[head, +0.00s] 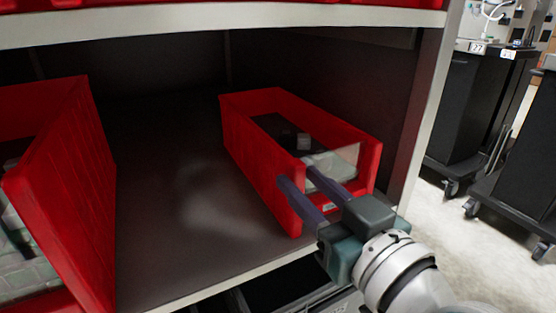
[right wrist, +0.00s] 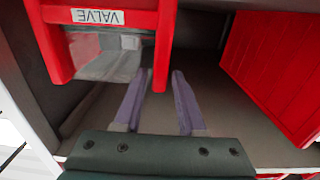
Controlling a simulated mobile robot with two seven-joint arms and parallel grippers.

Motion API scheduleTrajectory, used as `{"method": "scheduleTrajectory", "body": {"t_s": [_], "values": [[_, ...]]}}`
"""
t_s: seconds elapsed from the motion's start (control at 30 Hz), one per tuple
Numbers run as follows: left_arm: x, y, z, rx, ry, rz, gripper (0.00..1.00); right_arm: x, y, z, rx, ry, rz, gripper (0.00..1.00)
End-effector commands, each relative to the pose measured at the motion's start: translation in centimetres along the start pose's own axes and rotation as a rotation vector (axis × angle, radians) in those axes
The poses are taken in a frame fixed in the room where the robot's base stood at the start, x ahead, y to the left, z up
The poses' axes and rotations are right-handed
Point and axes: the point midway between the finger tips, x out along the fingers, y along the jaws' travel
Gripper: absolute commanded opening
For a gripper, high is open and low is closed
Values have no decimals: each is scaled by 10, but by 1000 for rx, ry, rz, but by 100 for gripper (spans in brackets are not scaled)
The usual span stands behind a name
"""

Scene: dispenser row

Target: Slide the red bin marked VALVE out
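The red bin marked VALVE (head: 247,148) stands on the shelf at the right of the bay, with pale packages and a clear front panel. In the right wrist view its white VALVE label (right wrist: 97,17) appears upside down on the front. My right gripper (head: 296,180) is at the bin's front left corner, one finger on each side of the side wall. In the right wrist view my right gripper (right wrist: 160,75) is open, with gaps between the fingers and the wall's edge. My left gripper is not in view.
Another red bin (head: 62,180) stands at the left of the shelf (head: 165,200), with bare shelf between the two. A white upright post (head: 428,110) closes the bay at the right. Black carts (head: 475,105) stand on the floor beyond. More red bins sit above.

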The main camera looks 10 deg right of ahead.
Motion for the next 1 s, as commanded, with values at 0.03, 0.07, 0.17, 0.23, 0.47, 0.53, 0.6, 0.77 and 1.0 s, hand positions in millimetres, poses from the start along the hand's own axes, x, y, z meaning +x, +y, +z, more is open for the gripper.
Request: {"method": "scheduleTrajectory", "body": {"t_s": [0.03,0.07,0.17,0.23,0.47,0.53,0.6,0.77,1.0], "values": [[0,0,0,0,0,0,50,0,0,0,0,0,0,33],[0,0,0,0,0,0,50,0,0,0,0,0,0,29],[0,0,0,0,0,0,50,0,0,0,0,0,0,18],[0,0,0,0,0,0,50,0,0,0,0,0,0,10],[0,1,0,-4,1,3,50,0,0,0,0,0,0,0],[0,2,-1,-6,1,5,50,0,0,0,0,0,0,0],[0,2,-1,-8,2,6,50,0,0,0,0,0,0,0],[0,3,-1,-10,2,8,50,0,0,0,0,0,0,0],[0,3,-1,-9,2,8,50,0,0,0,0,0,0,0]]}}
